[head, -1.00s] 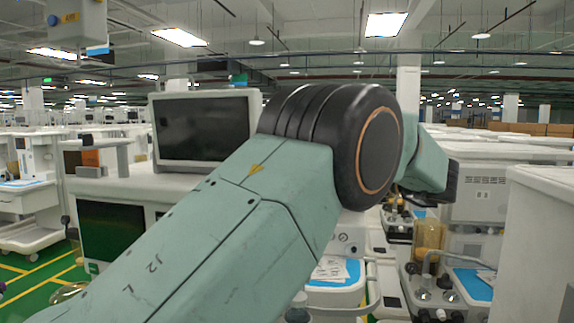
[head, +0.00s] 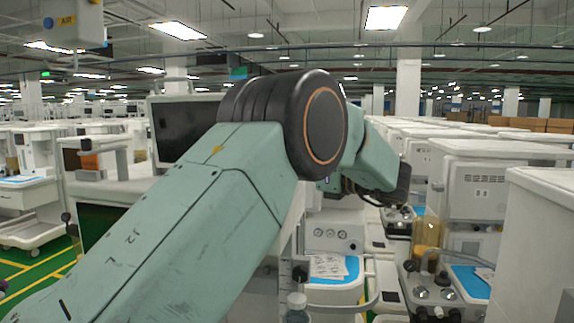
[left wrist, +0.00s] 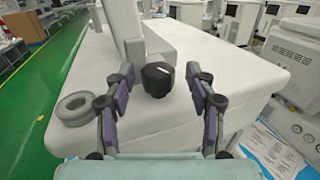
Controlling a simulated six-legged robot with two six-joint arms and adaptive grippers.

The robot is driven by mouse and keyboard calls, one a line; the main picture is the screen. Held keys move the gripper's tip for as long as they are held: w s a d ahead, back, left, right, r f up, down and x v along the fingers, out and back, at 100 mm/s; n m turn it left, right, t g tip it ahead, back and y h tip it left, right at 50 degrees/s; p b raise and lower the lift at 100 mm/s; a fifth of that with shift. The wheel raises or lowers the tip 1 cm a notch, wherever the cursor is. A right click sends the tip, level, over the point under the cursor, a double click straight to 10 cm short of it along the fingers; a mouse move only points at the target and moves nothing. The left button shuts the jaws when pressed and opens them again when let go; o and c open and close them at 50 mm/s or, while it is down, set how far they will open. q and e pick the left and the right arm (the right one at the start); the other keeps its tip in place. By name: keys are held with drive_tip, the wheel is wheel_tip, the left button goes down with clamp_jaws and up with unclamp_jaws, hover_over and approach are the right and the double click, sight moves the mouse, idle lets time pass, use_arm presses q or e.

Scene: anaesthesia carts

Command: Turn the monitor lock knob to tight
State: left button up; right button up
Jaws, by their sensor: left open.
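The black lock knob (left wrist: 158,80) stands on the white cart top (left wrist: 222,70) in the left wrist view, with a short white mark on its upper face. My left gripper (left wrist: 159,72) is open, with one finger on each side of the knob and a visible gap on both sides. I cannot tell its exact height over the knob. In the head view my left arm crosses the middle and hides the knob. A dark-screened monitor (head: 182,128) shows behind the arm, partly covered. My right gripper is in neither view.
A grey ring-shaped object (left wrist: 87,108) lies on the cart top beside the left finger. A white post (left wrist: 128,32) rises just behind the knob. Other white carts (head: 480,190) stand close on the right. Green floor (left wrist: 62,90) is free on the left.

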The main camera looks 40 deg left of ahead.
use_arm(q)
drive_tip(key=shift+s+a+r, duration=0.1)
drive_tip(key=shift+s, duration=0.05)
drive_tip(key=shift+d, duration=0.2)
drive_tip(key=shift+a, duration=0.25)
drive_tip(key=c, duration=0.9)
drive_tip(key=shift+c, duration=1.3)
drive_tip(key=t+b, duration=0.1)
drive_tip(key=b, duration=0.2)
drive_tip(key=shift+m+t, duration=0.3)
drive_tip(key=shift+m, duration=0.1)
drive_tip(key=shift+m+t+b, duration=0.4)
drive_tip(key=shift+t+b, duration=0.1)
drive_tip(key=shift+b, duration=0.6)
drive_tip(key=shift+r, duration=0.1)
